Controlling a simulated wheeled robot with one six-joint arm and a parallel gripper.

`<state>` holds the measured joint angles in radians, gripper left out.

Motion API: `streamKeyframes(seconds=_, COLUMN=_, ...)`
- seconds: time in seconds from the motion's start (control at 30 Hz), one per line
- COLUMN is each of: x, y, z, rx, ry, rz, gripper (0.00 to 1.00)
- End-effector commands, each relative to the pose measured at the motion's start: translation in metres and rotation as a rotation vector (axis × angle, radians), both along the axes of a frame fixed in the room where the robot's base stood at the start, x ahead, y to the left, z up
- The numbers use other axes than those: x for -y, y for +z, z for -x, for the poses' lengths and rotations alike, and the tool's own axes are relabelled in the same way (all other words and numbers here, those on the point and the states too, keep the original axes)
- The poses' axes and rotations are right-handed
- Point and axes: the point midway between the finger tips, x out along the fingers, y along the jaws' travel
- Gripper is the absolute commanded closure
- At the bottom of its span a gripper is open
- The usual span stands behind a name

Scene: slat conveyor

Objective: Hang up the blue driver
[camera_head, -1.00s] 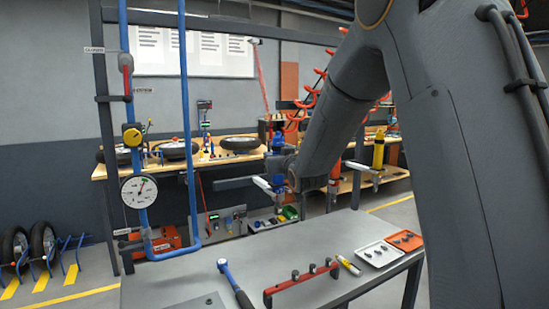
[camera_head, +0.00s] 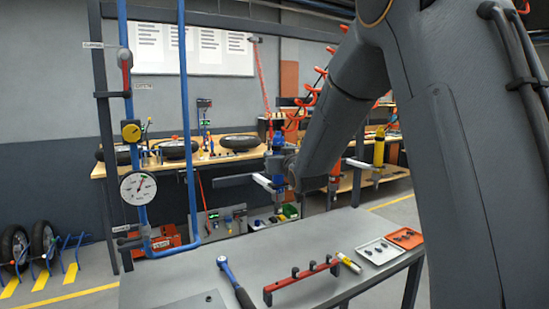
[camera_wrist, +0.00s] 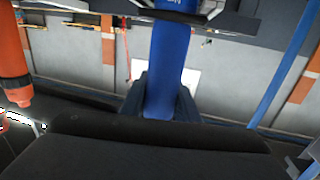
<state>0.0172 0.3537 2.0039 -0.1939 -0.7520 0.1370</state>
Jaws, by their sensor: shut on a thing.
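The blue driver (camera_head: 278,166) is upright at the end of my arm in the head view, just beyond the table's back edge. In the wrist view its blue body (camera_wrist: 168,70) runs up between the fingers of my gripper (camera_wrist: 160,100), which is shut on it. Pale prongs (camera_wrist: 212,14) show beside the driver at the top of the wrist view. I cannot tell whether the driver rests in the holder.
An orange driver (camera_head: 334,185) and a yellow driver (camera_head: 379,150) hang to the right; the orange one is also at the wrist view's left (camera_wrist: 12,60).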

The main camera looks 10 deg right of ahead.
Motion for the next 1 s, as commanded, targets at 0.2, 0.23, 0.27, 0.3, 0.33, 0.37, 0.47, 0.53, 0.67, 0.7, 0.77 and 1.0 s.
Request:
streamKeyframes(seconds=0.2, x=0.0, y=0.0017, z=-0.0003, rx=0.003, ry=0.0, rz=0.0, gripper=1.0)
streamKeyframes(seconds=0.23, x=0.0, y=0.0016, z=-0.0003, rx=0.003, ry=0.0, rz=0.0, gripper=1.0)
streamKeyframes(seconds=0.27, x=0.0, y=0.0014, z=-0.0003, rx=0.003, ry=0.0, rz=0.0, gripper=1.0)
streamKeyframes(seconds=0.3, x=0.0, y=0.0011, z=-0.0002, rx=0.003, ry=0.0, rz=0.0, gripper=1.0)
streamKeyframes(seconds=0.33, x=0.0, y=0.0008, z=-0.0003, rx=0.003, ry=0.0, rz=0.0, gripper=1.0)
streamKeyframes(seconds=0.37, x=0.0, y=0.0005, z=-0.0003, rx=0.003, ry=0.0, rz=0.0, gripper=1.0)
streamKeyframes(seconds=0.47, x=0.0, y=-0.0005, z=-0.0004, rx=0.004, ry=0.0, rz=0.0, gripper=1.0)
streamKeyframes(seconds=0.53, x=0.0, y=-0.0012, z=-0.0003, rx=0.004, ry=0.0, rz=0.0, gripper=1.0)
streamKeyframes(seconds=0.67, x=0.0, y=-0.0025, z=-0.0004, rx=0.004, ry=0.0, rz=0.0, gripper=1.0)
streamKeyframes(seconds=0.7, x=0.0, y=-0.0029, z=-0.0004, rx=0.004, ry=0.0, rz=0.0, gripper=1.0)
streamKeyframes(seconds=0.77, x=0.0, y=-0.0035, z=-0.0003, rx=0.004, ry=0.0, rz=0.0, gripper=1.0)
streamKeyframes(seconds=1.0, x=0.0, y=-0.0048, z=-0.0003, rx=0.004, ry=0.0, rz=0.0, gripper=0.6)
